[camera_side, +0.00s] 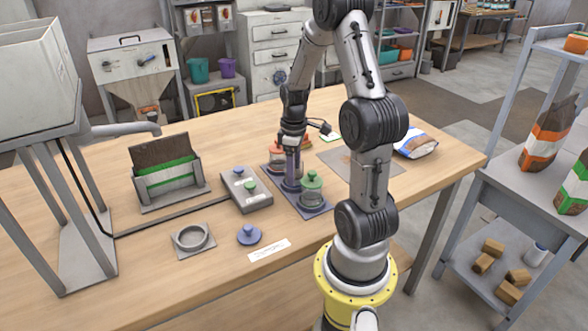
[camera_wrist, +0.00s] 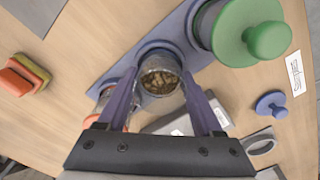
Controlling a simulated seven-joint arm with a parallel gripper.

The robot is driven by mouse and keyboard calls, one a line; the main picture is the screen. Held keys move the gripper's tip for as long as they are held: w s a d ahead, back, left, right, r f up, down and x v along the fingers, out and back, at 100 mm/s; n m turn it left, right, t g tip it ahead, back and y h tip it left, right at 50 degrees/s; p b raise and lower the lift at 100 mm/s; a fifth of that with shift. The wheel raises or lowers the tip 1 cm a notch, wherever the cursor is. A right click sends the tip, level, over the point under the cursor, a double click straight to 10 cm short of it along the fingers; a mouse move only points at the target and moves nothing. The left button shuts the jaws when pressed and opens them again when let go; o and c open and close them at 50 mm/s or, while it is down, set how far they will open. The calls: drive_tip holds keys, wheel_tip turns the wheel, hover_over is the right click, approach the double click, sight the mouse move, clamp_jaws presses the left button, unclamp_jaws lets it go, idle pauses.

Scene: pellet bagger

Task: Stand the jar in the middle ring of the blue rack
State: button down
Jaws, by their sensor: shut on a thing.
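The blue rack (camera_side: 313,214) lies on the table under my gripper and shows as a slanting strip in the wrist view (camera_wrist: 112,73). An open glass jar (camera_wrist: 160,75) with brown pellets is between the fingers of my gripper (camera_wrist: 163,98), which is shut on it. The jar is at the rack's middle place, upright or nearly so; I cannot tell whether its base is fully down in the ring. In the side view my gripper (camera_side: 291,180) points straight down and hides most of the jar. A green-lidded jar (camera_side: 312,190) and an orange-lidded jar (camera_side: 275,149) stand at the rack's two ends.
A label card (camera_side: 269,250) lies in front. A filled bag (camera_side: 415,144) lies at the right.

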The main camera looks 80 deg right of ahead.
drive_tip(key=shift+f, duration=0.1)
drive_tip(key=shift+c, duration=0.2)
unclamp_jaws()
wheel_tip(320, 180, up, 12)
drive_tip(key=w+a+r+t+h, duration=0.1)
drive_tip(key=a+r, duration=0.2)
drive_tip(key=a, duration=0.4)
drive_tip(key=w+a+r+t, duration=0.1)
drive_tip(key=a+r, duration=0.2)
drive_tip(key=a, duration=0.4)
drive_tip(key=s+a+t+y, duration=0.1)
drive_tip(key=s+a+t, duration=0.2)
drive_tip(key=a, duration=0.8)
drive_tip(key=s, duration=0.2)
drive_tip(key=shift+s+a+t, duration=0.3)
drive_tip(key=shift+s+a, duration=0.05)
drive_tip(key=shift+a, duration=0.05)
drive_tip(key=shift+r, duration=0.1)
